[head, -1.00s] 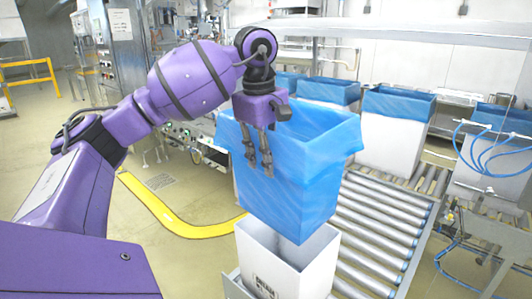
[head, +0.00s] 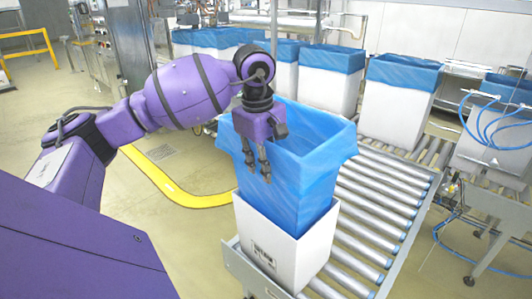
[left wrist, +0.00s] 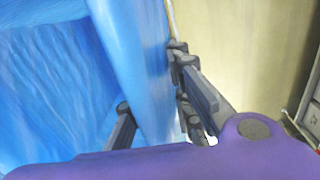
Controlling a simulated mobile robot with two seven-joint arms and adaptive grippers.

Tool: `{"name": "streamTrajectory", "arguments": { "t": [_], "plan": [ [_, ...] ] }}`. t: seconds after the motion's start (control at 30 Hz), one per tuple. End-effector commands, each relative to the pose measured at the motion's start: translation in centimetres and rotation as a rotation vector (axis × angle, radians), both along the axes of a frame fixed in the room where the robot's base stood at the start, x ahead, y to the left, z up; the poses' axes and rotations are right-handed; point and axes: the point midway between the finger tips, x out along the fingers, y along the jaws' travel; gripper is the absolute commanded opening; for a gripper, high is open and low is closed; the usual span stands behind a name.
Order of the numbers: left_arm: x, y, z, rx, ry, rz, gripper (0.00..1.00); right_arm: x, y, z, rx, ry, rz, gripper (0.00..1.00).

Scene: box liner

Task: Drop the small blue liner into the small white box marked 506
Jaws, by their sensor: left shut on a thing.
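The blue liner (head: 305,185) hangs upright and open-topped, its lower part inside the white box (head: 300,262). Most of the liner still stands above the box rim. The box is on the roller conveyor's near end, with a dark marking on its front too small to read. My left gripper (head: 257,172) is shut on the liner's near left wall. In the left wrist view, the fingers (left wrist: 150,80) straddle the blue wall of the liner, which also shows there (left wrist: 65,90). The box is not visible in that view. My right gripper is not in view.
The roller conveyor (head: 372,210) runs back to the right, with free rollers beside the box. Several white boxes with blue liners (head: 395,110) stand behind. Blue hoses (head: 490,125) hang at a station on the right. A yellow floor rail (head: 165,185) curves at left.

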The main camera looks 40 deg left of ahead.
Motion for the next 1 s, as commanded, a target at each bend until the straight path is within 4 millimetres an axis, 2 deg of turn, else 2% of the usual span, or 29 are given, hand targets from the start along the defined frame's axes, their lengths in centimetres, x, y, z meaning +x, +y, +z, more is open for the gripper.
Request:
{"name": "streamTrajectory", "arguments": {
  "t": [0.1, 0.5, 1.0],
  "plan": [
    [0.1, 0.0, -1.8, 0.000, 0.004, 0.000, 0.00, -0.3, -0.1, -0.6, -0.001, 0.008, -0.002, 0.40],
    [0.3, -0.1, -6.6, 0.000, 0.004, -0.001, 0.00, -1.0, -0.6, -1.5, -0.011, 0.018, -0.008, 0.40],
    [0.6, 0.0, -12.8, 0.001, 0.006, 0.000, 0.00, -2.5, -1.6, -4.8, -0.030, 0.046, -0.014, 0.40]
  ]
}}
